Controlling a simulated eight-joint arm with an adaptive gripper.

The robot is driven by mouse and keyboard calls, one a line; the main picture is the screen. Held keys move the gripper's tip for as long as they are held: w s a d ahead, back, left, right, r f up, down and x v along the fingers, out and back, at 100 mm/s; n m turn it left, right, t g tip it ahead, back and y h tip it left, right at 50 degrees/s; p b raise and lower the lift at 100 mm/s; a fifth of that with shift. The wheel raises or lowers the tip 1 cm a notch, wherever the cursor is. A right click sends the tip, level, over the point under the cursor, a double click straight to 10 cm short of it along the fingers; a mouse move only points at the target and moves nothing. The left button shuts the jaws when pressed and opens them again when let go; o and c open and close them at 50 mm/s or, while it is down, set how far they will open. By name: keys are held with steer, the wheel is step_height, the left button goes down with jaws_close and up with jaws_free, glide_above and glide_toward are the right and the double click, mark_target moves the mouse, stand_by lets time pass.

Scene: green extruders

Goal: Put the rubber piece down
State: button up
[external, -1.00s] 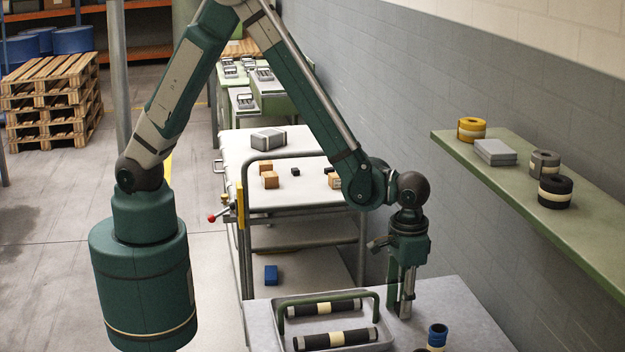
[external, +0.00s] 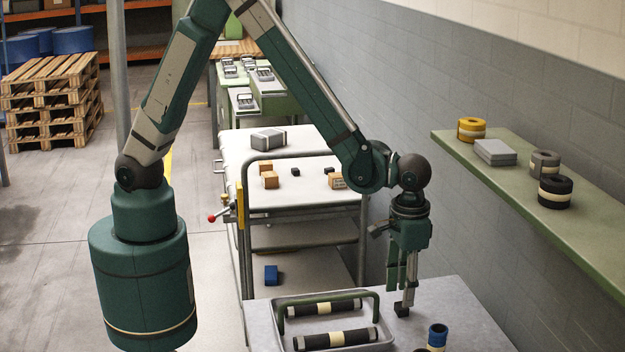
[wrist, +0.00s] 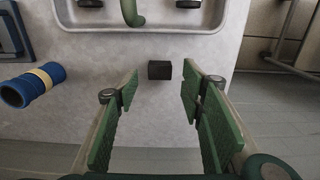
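The rubber piece (wrist: 159,70), a small black block, lies on the grey tabletop in the wrist view. It also shows in the external view (external: 402,310), just below the fingers and partly hard to separate from them. My gripper (wrist: 160,85) is open, with its green pads apart on either side of the block in the picture. Nothing is held between the pads. The fingertips seem slightly above the block in the external view (external: 401,293).
A metal tray (external: 388,340) with a green handle and dark rollers lies left of the block. A blue roll with a yellow band (wrist: 33,84) is nearby. A green wall shelf (external: 520,190) holds several rolls and a grey box. Bare tabletop surrounds the block.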

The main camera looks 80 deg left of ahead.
step_height(320, 180, up, 8)
stand_by(0.5)
steer(key=shift+r, duration=0.1)
stand_by(0.4)
steer(key=s+a+r+t+h, duration=0.1)
steer(key=s+a+r+t, duration=0.15)
steer(key=a+r, duration=0.7)
steer(key=s+a+r+t, duration=0.1)
steer(key=s+a+r, duration=0.3)
steer(key=a+r, duration=0.55)
steer(key=s+a+t+y, duration=0.1)
steer(key=s+a+t, duration=0.2)
steer(key=s+a, duration=1.1)
steer(key=shift+s+a+t, duration=0.35)
steer(key=shift+s+a, duration=0.05)
steer(key=shift+a, duration=1.6)
steer(key=shift+c, duration=0.9)
